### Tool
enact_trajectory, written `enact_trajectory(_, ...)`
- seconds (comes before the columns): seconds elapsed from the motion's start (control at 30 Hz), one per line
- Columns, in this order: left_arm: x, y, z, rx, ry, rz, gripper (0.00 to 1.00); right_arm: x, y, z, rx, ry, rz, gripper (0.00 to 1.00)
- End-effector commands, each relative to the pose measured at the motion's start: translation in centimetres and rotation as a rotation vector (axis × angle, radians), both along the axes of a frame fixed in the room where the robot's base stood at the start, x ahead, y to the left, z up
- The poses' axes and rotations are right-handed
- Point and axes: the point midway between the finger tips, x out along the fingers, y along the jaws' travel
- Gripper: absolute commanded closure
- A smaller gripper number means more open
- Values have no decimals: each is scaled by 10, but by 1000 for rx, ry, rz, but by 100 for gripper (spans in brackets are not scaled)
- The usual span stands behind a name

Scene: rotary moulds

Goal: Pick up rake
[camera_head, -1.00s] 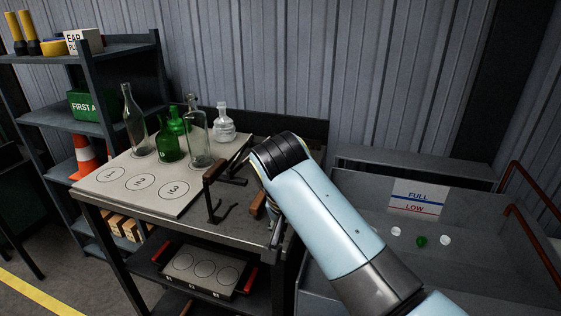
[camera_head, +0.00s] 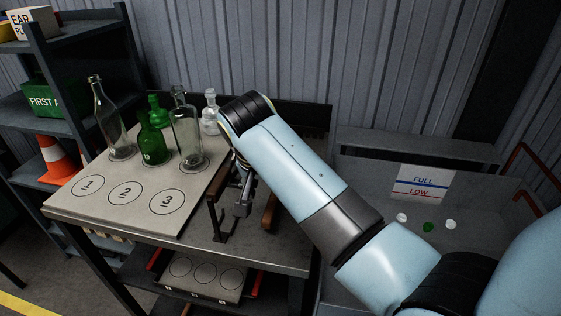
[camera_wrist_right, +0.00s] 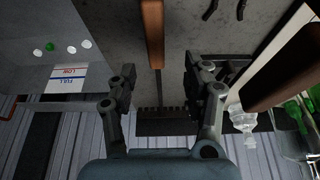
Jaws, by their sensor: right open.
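The rake lies on the dark metal table top. Its wooden handle (camera_head: 269,212) shows just right of my right gripper in the head view. In the right wrist view the handle (camera_wrist_right: 153,32), thin shaft and toothed head (camera_wrist_right: 160,109) show, with the shaft running between the fingers. My right gripper (camera_head: 243,197) is open, its fingers apart on either side of the shaft (camera_wrist_right: 160,76), and it grips nothing. I cannot tell the exact height of the fingers above the table. My left gripper is not in view.
A brown-handled tool (camera_head: 214,198) with dark hooks stands close left of the gripper. Clear and green bottles (camera_head: 152,145) stand on the numbered board (camera_head: 150,222) to the left. A grey bin (camera_head: 400,175) with a FULL/LOW label is at the right.

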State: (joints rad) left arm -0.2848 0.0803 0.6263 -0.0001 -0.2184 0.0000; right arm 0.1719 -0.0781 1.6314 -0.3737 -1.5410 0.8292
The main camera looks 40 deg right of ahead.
Motion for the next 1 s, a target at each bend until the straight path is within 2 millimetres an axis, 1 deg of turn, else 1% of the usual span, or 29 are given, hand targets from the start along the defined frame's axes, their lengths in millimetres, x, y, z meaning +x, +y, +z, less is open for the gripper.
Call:
enact_trajectory(0.03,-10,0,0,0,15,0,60,2,-3,-8,-2,2,1,50)
enact_trajectory(0.13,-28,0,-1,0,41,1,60,5,-7,-19,-1,1,1,50)
enact_trajectory(0.2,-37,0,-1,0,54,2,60,7,-8,-24,-1,-1,0,50)
enact_trajectory(0.27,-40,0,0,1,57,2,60,8,-10,-27,-1,-1,0,50)
enact_trajectory(0.37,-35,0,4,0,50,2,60,9,-15,-39,-1,3,0,50)
enact_trajectory(0.5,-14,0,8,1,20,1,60,14,-23,-60,-1,1,1,50)
enact_trajectory(0.6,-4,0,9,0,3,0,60,16,-26,-70,0,0,0,50)
enact_trajectory(0.7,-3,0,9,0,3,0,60,17,-27,-73,1,-2,0,50)
enact_trajectory(0.87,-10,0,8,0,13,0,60,17,-27,-73,1,-2,0,50)
enact_trajectory(0.97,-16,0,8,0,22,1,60,17,-26,-73,1,-2,0,62)
enact_trajectory(1.0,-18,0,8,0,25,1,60,17,-26,-73,0,-2,1,67)
